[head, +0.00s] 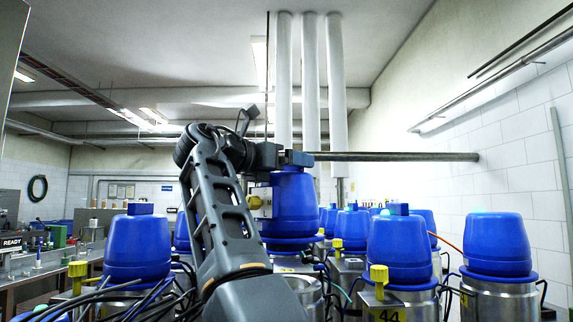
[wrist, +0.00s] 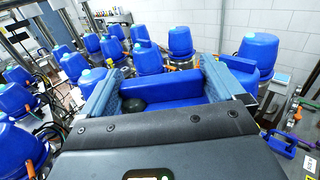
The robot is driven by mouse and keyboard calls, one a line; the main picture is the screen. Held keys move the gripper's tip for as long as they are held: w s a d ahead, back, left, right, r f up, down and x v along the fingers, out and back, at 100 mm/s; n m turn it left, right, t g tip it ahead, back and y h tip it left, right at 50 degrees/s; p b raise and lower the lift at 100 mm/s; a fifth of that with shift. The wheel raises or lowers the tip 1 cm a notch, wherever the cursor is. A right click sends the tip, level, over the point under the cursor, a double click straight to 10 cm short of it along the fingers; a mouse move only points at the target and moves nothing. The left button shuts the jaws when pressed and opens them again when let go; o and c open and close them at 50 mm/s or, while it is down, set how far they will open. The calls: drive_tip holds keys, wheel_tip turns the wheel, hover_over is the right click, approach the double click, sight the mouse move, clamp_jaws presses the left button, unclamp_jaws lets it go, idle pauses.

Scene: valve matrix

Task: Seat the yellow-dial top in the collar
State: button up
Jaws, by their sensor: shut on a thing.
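The held top (head: 292,205) is a blue dome with a yellow dial (head: 255,203) on its left side in the head view. My gripper (head: 291,158) is shut on the block at its crown. The top is upright and raised among the other blue tops. In the wrist view, my gripper (wrist: 165,88) has a finger on each side of the blue block (wrist: 168,91). Below the top in the head view is a bare metal cylinder (head: 308,290) that looks like the open collar; my arm hides part of it. I cannot tell the exact gap between them.
Blue-topped valves stand close on both sides, one at left (head: 138,246), one with a yellow knob at right (head: 399,248), and another at far right (head: 497,243). Cables run among them. A horizontal pipe (head: 400,156) passes behind my gripper. Free room is above the tops.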

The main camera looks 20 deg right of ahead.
sight(248, 205)
drive_tip(key=shift+f+b, duration=0.65)
drive_tip(key=shift+f, duration=2.15)
drive_tip(key=shift+p, duration=0.75)
drive_tip(key=shift+f, duration=1.6)
drive_tip(key=o, duration=1.5)
drive_tip(key=shift+f, duration=0.15)
drive_tip(key=shift+b+v, duration=1.05)
drive_tip(key=shift+v, duration=2.9)
